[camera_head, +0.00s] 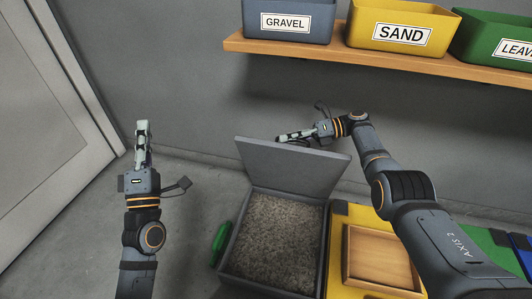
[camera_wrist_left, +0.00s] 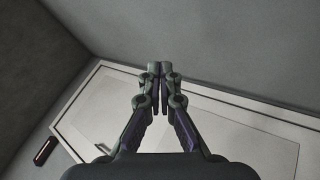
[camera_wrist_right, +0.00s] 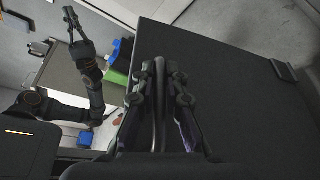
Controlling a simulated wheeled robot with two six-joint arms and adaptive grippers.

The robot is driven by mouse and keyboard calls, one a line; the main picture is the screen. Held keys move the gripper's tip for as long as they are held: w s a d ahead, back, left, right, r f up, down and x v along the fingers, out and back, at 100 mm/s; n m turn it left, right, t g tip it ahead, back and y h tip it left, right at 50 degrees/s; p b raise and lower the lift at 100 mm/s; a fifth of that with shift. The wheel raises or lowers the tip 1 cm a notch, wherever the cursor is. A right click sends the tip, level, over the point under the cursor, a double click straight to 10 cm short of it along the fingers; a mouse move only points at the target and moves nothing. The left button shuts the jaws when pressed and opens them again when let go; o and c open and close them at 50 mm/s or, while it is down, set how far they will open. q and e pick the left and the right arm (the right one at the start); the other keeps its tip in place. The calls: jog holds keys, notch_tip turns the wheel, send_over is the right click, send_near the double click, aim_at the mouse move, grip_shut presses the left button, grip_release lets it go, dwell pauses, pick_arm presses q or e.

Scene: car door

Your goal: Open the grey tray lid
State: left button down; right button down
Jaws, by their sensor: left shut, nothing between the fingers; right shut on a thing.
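The grey tray (camera_head: 237,247) stands on the floor and is full of gravel (camera_head: 275,240). Its grey lid (camera_head: 290,167) is raised, tilted up at the tray's far side. My right gripper (camera_head: 283,136) is behind the lid's upper edge. The right wrist view shows its fingers (camera_wrist_right: 159,65) shut on a curved bar, apparently the lid handle (camera_wrist_right: 158,110), beside the dark face of the lid (camera_wrist_right: 230,95). The handle is hidden in the head view. My left gripper (camera_head: 142,128) is shut and empty, pointing up, well left of the tray; its fingertips meet in the left wrist view (camera_wrist_left: 160,68).
A yellow container (camera_head: 337,230) with a wooden tray (camera_head: 382,257) stands right of the grey tray. A green object (camera_head: 220,243) is at its left. Above, a wooden shelf (camera_head: 380,63) holds gravel (camera_head: 288,20), sand (camera_head: 400,25) and leaves (camera_head: 492,35) bins. A door (camera_head: 45,110) is at left.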

pick_arm(q)
jog(key=w+d+f+n+g+h, duration=0.2)
jog(key=w+f+n+g+h, duration=0.1)
jog(key=f, duration=0.3)
jog(key=w+d+f+n+g+h, duration=0.2)
jog(key=w+f+n+h, duration=0.15)
jog(key=f, duration=0.25)
pick_arm(e)
jog(key=shift+f, duration=0.1)
pick_arm(q)
jog(key=n+g+h, duration=1.1)
jog(key=n+h, duration=0.3)
jog(key=h, duration=0.1)
send_near(276, 148)
jog(key=s+d, duration=0.1)
jog(key=d, duration=0.3)
jog(key=w, duration=0.1)
jog(key=r, duration=0.1)
jog(key=w, duration=0.1)
jog(key=shift+w+d+r+y, duration=0.25)
jog(key=shift+w+d+r, duration=0.05)
jog(key=shift+w+d, duration=0.1)
jog(key=shift+w+r, duration=0.1)
jog(key=shift+w, duration=0.15)
